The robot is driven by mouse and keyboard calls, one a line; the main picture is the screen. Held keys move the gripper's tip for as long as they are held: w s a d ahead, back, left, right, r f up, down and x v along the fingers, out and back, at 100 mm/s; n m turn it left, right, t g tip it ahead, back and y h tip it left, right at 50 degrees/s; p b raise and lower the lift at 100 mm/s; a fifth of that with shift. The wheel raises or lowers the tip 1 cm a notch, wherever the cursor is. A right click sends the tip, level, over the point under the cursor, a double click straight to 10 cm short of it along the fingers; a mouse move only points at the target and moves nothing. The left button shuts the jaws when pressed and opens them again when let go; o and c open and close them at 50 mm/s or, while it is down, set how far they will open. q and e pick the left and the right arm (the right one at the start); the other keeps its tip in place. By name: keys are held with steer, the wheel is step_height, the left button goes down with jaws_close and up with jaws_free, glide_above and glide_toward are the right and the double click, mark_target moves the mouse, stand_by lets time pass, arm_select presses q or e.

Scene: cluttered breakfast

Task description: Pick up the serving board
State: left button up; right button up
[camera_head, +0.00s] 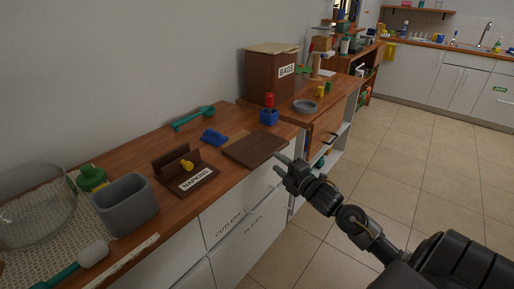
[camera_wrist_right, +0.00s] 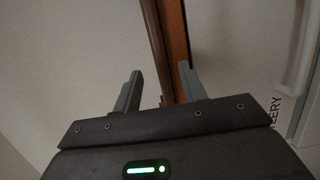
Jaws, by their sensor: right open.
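The serving board (camera_head: 254,150) is a flat dark-brown rectangle lying on the wooden counter, close to its front edge. My right gripper (camera_head: 279,164) is just off the board's right front side, past the counter edge, open and empty. In the right wrist view, my right gripper's two fingers (camera_wrist_right: 160,88) stand apart. A dark-brown strip, which looks like the board's edge (camera_wrist_right: 155,40), runs between them beside the lighter counter edge (camera_wrist_right: 177,45). I cannot tell whether the fingers touch the board. My left gripper is not in view.
A napkin holder (camera_head: 188,179) and a blue object (camera_head: 214,137) are left of the board. A blue holder (camera_head: 269,117) with a red-topped item stands behind it. A grey bin (camera_head: 126,204) and glass bowl (camera_head: 36,205) are farther left. Open floor lies right.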

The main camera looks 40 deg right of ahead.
mark_target(271, 157)
steer(key=w, duration=0.5)
steer(key=shift+d, duration=0.15)
steer(key=shift+c, duration=0.4)
jaws_close()
